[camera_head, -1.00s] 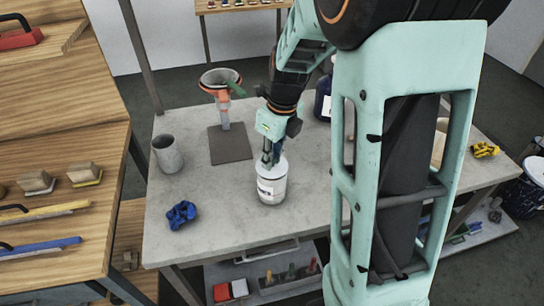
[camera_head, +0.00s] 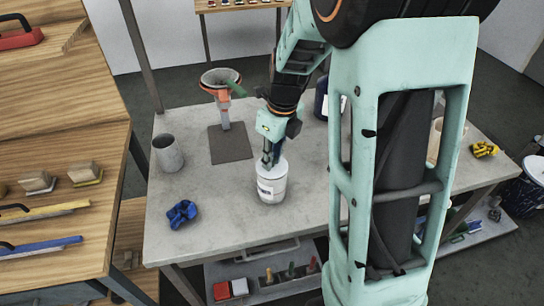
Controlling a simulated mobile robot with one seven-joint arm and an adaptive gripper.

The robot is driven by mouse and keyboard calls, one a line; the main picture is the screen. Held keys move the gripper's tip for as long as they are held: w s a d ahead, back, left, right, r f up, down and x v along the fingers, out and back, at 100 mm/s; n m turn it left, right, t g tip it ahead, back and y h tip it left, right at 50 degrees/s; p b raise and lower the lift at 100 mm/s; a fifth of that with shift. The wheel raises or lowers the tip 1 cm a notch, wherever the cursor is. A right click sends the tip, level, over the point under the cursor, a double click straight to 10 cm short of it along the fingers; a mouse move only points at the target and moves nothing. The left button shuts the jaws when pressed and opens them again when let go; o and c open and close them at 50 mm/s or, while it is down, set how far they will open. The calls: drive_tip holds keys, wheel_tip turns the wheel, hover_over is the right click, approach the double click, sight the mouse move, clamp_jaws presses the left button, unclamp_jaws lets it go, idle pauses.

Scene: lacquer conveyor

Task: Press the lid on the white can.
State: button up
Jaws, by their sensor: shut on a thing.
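The white can (camera_head: 272,186) stands upright on the grey worktable, near its middle. My gripper (camera_head: 269,162) points down at the can's top, with its fingertips at the top's left part. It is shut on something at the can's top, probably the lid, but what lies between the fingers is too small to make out. The lid cannot be told apart clearly from the white top of the can. I cannot tell whether the lid is seated or only resting there.
A wooden bench (camera_head: 60,170) stands at left. The table's front left is mostly clear.

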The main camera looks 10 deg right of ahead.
idle(0.4)
drive_tip(key=o, duration=1.5)
drive_tip(key=shift+r, duration=0.1)
drive_tip(key=shift+r+p, duration=3.4)
drive_tip(key=shift+r, duration=0.1)
drive_tip(key=shift+f, duration=0.1)
clamp_jaws()
